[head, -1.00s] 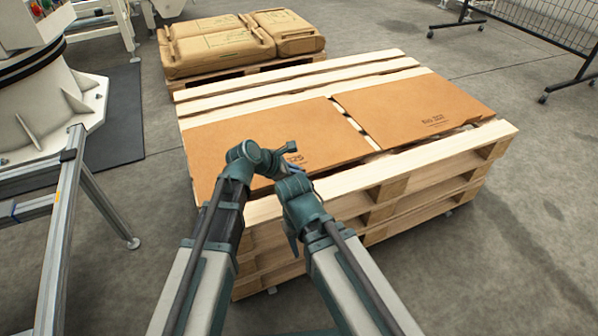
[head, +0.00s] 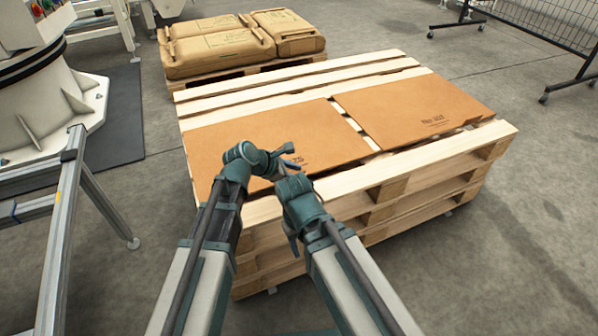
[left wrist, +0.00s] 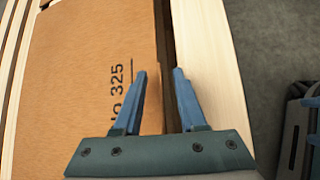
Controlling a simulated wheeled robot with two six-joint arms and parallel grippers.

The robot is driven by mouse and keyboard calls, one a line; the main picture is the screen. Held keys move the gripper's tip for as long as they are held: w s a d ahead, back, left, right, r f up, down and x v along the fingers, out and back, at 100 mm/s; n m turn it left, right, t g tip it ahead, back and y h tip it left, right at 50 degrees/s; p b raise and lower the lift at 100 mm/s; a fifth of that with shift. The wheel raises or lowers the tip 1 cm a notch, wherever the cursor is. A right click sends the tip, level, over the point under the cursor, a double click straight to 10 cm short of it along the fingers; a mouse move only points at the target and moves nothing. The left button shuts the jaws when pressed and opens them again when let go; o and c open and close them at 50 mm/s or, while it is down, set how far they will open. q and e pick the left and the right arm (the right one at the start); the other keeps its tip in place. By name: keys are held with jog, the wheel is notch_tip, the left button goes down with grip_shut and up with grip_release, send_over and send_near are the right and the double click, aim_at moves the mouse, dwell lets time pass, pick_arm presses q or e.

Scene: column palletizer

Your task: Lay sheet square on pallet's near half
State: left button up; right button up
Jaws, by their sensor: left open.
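Two brown cardboard sheets lie side by side on the top deck of the pallet stack (head: 450,150). The left sheet (head: 225,150) is also in the left wrist view (left wrist: 80,80), with black print near its edge. The right sheet (head: 410,105) lies apart from it across a narrow gap. My left gripper (head: 291,157) is open over the left sheet's near edge. In the left wrist view its fingers (left wrist: 163,72) span that edge, one over the sheet and one over the gap beside a pale plank. My right gripper (head: 292,243) is by the stack's near side; its jaws are unclear.
Brown sacks (head: 215,50) lie on another pallet behind. A metal frame (head: 65,205) and a white machine base (head: 50,105) stand at the left. A mesh fence (head: 555,25) is at the back right. The floor right of the stack is clear.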

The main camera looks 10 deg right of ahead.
pick_arm(q)
jog(key=p+v, duration=0.8)
jog(key=v, duration=0.4)
jog(key=shift+a+r, duration=0.15)
jog(key=shift+r, duration=0.15)
jog(key=shift+s, duration=0.1)
